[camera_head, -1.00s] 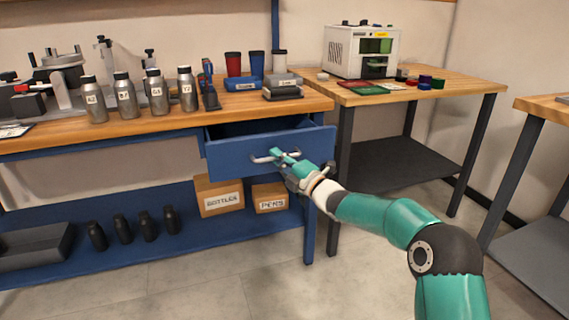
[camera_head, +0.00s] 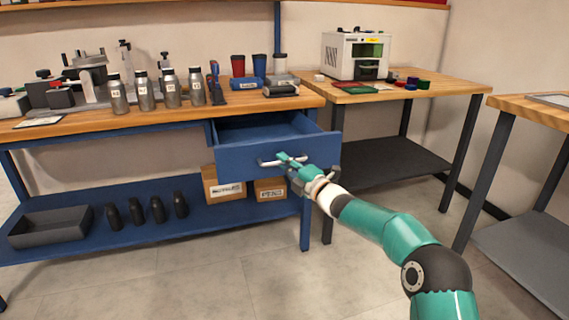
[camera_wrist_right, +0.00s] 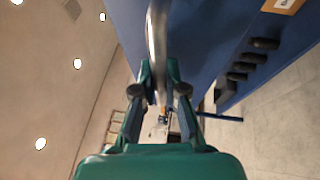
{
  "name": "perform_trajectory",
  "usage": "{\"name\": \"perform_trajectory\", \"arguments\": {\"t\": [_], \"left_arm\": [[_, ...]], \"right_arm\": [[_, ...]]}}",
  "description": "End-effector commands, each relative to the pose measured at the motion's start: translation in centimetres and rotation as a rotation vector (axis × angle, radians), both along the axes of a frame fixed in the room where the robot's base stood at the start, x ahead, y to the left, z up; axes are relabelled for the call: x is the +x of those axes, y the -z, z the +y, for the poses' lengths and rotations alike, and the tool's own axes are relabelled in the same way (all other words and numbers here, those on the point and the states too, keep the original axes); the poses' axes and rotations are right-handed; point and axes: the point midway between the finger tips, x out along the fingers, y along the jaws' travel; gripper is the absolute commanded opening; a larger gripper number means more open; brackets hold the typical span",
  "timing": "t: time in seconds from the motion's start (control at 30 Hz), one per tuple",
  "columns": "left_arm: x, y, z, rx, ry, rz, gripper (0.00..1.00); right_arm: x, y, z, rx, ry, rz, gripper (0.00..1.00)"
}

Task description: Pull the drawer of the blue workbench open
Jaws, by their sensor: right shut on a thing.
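The blue workbench (camera_head: 205,232) has a wooden top, and its blue drawer (camera_head: 240,160) stands out from under the top's right end. The inside of the drawer shows from above, and no contents are visible in it. A silver bar handle (camera_head: 268,163) runs across the drawer front. In the right wrist view the handle (camera_wrist_right: 157,40) passes between the fingers of my right gripper (camera_wrist_right: 157,85), beside the blue drawer front (camera_wrist_right: 195,40). My left gripper does not show.
Several metal bottles (camera_head: 168,90) and cups stand on the bench top. Boxes (camera_head: 222,187), dark bottles and a grey tray (camera_head: 48,226) sit on the lower shelf. A second table (camera_head: 430,88) with a white machine (camera_head: 355,54) stands right. The floor before the drawer is clear.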

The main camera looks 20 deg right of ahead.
Motion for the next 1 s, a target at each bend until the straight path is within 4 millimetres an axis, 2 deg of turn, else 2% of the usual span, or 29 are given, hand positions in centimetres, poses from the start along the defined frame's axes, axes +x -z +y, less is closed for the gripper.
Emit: {"name": "perform_trajectory", "arguments": {"t": [0.03,0.13,0.17,0.3,0.77,1.0], "left_arm": [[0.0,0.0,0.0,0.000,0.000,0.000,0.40],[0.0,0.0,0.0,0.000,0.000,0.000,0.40],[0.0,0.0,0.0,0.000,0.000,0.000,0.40],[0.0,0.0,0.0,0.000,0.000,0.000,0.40],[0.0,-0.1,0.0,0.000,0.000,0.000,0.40],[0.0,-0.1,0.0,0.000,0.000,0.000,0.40]], "right_arm": [[0.1,0.6,-0.2,-0.001,0.004,0.012,0.00],[0.1,0.6,-0.2,-0.001,0.004,0.012,0.00],[0.1,0.6,-0.1,-0.001,0.004,0.012,0.14],[0.1,0.5,0.0,-0.001,0.002,0.009,0.37],[-0.4,0.2,-0.1,0.000,-0.001,0.004,0.37],[-2.9,0.7,-1.3,0.001,0.001,0.006,0.37]]}}
